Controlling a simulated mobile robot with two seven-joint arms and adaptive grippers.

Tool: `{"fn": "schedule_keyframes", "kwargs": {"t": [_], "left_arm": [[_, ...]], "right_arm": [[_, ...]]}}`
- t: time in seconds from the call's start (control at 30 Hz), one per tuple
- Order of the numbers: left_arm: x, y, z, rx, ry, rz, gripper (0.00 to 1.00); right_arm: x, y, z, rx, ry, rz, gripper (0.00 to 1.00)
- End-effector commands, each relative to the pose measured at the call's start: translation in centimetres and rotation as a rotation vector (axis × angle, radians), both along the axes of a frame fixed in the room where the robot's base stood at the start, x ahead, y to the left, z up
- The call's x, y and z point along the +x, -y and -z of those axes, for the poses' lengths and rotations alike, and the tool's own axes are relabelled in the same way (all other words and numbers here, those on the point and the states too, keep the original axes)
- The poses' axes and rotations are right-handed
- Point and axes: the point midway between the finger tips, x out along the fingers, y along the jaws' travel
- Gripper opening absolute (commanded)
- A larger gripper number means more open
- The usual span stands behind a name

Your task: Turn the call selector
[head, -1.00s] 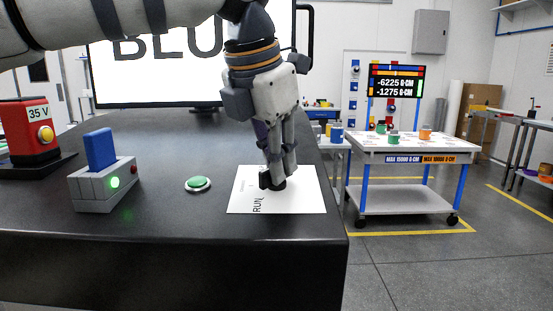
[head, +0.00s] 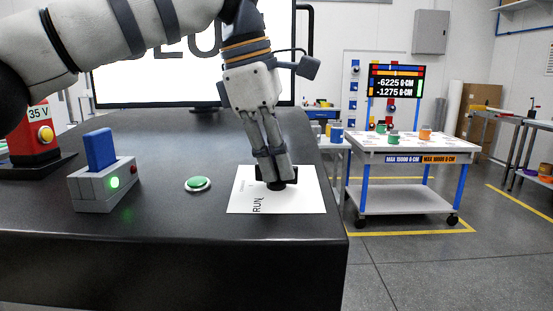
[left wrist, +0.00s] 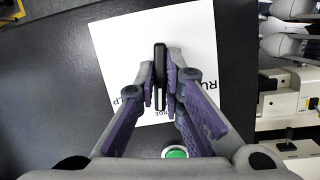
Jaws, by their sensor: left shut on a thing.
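The call selector is a black knob (head: 281,185) on a white labelled card (head: 310,203) on the dark bench. The word RUN shows near the card's left edge. My left gripper (head: 271,160) comes down from above onto the knob, its fingers closed around the raised handle. In the left wrist view the black handle (left wrist: 160,62) stands between the two purple-padded fingers (left wrist: 162,85), over the card (left wrist: 110,50). The fingers hide parts of the card's other lettering. My right gripper is in neither view.
A green button (head: 198,184) sits left of the card. A grey box (head: 104,188) with a blue lever and lit green lamp stands further left, near a red 35 V unit (head: 35,150). A large screen (head: 130,75) stands behind. A white cart (head: 400,147) is at right.

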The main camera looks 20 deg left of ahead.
Motion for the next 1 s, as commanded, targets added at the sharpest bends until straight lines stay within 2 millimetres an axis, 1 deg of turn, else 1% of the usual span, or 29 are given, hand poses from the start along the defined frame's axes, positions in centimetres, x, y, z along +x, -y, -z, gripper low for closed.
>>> {"fn": "schedule_keyframes", "kwargs": {"t": [0.6,0.8,1.0], "left_arm": [[0.06,0.03,0.12,0.089,-0.028,0.559,0.00],[0.06,0.02,0.11,0.111,-0.033,0.701,0.00],[0.04,0.00,0.07,0.127,-0.037,0.799,0.00]], "right_arm": [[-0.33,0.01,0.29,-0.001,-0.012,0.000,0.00],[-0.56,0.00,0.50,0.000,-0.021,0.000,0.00],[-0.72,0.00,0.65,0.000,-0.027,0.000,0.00]]}}
